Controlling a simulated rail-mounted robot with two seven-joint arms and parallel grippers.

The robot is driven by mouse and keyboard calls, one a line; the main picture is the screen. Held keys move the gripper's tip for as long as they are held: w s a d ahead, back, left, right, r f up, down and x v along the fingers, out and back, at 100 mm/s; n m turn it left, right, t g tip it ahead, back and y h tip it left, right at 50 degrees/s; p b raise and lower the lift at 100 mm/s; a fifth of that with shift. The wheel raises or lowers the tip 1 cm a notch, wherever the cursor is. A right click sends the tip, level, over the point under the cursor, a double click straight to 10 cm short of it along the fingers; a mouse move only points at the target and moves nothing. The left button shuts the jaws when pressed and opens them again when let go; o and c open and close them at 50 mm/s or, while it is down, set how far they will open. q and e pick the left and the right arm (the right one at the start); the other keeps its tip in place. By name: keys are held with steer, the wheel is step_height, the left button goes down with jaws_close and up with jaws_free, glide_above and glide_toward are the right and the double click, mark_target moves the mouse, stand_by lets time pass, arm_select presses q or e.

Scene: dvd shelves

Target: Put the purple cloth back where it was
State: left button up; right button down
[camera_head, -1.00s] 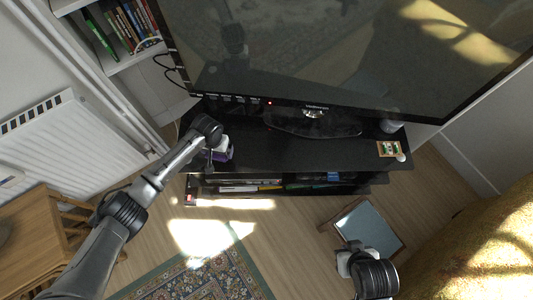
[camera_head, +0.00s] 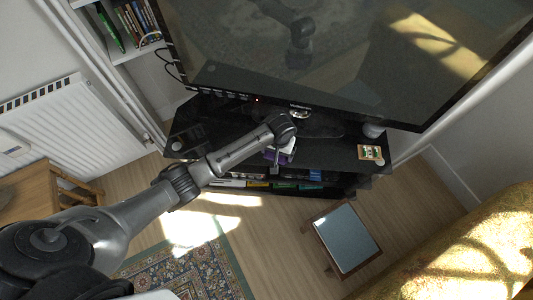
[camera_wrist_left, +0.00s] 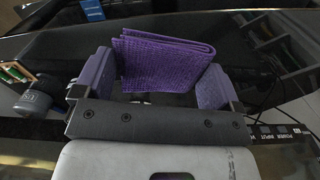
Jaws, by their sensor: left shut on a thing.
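The folded purple cloth (camera_wrist_left: 165,62) is held between the purple-padded fingers of my left gripper (camera_wrist_left: 153,82) in the left wrist view. In the head view my left gripper (camera_head: 281,156) is above the front middle of the black TV stand (camera_head: 215,126). Purple shows there beneath my wrist, but I cannot tell cloth from finger pads. The wrist partly hides them. Whether the cloth touches the stand is not clear. My right gripper is out of view.
A large TV (camera_head: 340,60) stands close behind my left gripper. A small framed item (camera_head: 369,152) and a grey cylinder (camera_head: 373,130) are on the stand's right end. A dark round object (camera_head: 176,146) is at its left end. A glass-topped stool (camera_head: 346,238) stands on the floor in front.

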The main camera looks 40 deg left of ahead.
arm_select(q)
steer(key=shift+s+a+f, duration=0.1)
steer(key=shift+a, duration=0.3)
steer(key=shift+n, duration=0.4)
steer(key=a+f+b, duration=0.1)
steer(key=a+f, duration=0.1)
steer(key=a, duration=0.1)
steer(key=a+f+b, duration=0.1)
steer(key=a+f, duration=0.1)
steer(key=a, duration=0.2)
steer(key=a+f+b, duration=0.1)
steer(key=a+f, duration=0.1)
steer(key=a, duration=0.2)
steer(key=shift+w+f, duration=0.2)
steer(key=shift+w, duration=0.2)
steer(key=shift+a+f, duration=0.15)
steer(key=shift+a, duration=0.1)
steer(key=shift+f+b, duration=0.85)
steer(key=shift+f, duration=1.15)
steer(key=shift+f, duration=0.15)
steer(key=o, duration=0.5)
steer(key=shift+o, duration=0.2)
